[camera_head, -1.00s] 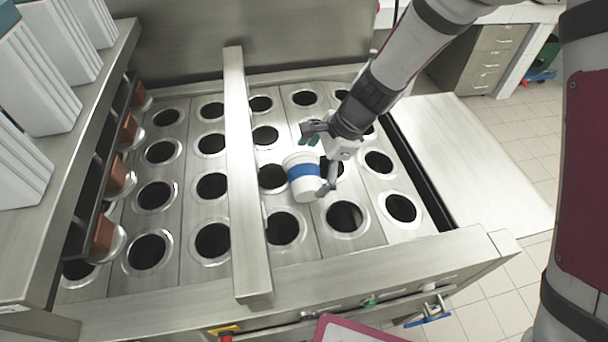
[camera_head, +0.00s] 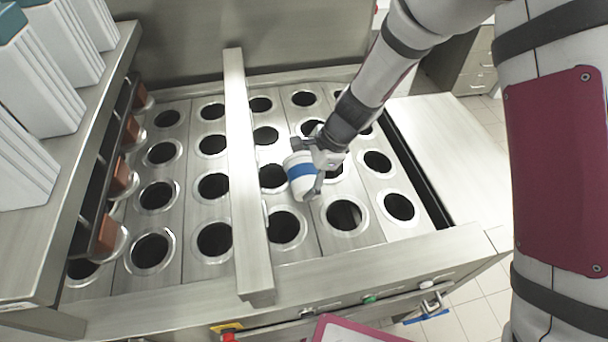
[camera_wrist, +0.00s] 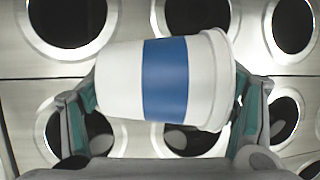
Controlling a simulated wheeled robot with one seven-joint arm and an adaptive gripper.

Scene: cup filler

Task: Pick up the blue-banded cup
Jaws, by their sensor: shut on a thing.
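The blue-banded cup (camera_head: 300,177) is white with a blue band around its middle. My gripper (camera_head: 312,172) is shut on it, over the panel of holes just right of the long metal bar. In the wrist view the cup (camera_wrist: 165,78) lies across the picture, its wider rimmed end to the right. The fingers of my gripper (camera_wrist: 165,115) show at either side of it, with green pads. The cup is tilted in the head view. How far it is above the panel I cannot tell.
The metal panel (camera_head: 180,231) has rows of round ringed holes. A long metal bar (camera_head: 240,150) crosses above it. White cartons (camera_head: 45,85) stand on a shelf at the left. A bare metal side surface (camera_head: 450,150) lies at the right.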

